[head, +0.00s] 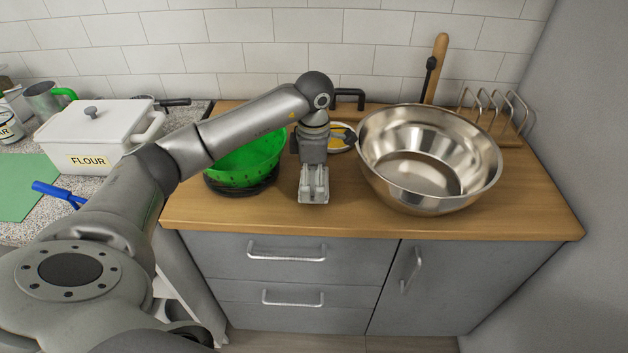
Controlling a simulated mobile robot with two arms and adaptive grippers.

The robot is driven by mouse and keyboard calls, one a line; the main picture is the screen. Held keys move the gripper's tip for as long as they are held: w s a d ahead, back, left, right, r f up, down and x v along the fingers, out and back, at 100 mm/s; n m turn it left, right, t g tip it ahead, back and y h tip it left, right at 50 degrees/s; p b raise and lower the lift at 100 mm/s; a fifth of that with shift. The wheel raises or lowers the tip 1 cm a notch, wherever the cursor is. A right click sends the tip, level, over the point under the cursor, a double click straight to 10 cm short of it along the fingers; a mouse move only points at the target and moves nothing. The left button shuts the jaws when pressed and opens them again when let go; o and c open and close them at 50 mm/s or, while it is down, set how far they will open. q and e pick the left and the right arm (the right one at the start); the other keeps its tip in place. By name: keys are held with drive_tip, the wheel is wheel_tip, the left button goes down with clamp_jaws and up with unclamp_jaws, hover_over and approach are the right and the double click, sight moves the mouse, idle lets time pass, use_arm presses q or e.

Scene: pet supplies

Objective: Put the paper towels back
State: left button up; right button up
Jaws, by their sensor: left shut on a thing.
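I see no paper towels in the head view. My left gripper (313,192) points down over the wooden counter, between a green colander (245,165) and a large metal bowl (430,165). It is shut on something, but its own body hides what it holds. It appears apart from both the colander and the bowl. My right gripper is not in view.
Behind my gripper are a black handle (348,94) and a small round yellow-and-white item. A wire rack (497,108) and wooden handle (439,62) stand behind the bowl. A white flour box (95,135) and blue-handled tool (58,191) lie left. The front counter strip is clear.

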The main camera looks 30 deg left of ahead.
use_arm(q)
drive_tip(key=shift+f, duration=0.75)
drive_tip(key=shift+f, duration=0.1)
drive_tip(key=shift+f, duration=0.15)
drive_tip(key=o, duration=0.6)
drive_tip(key=shift+c, duration=0.2)
drive_tip(key=shift+o, duration=1)
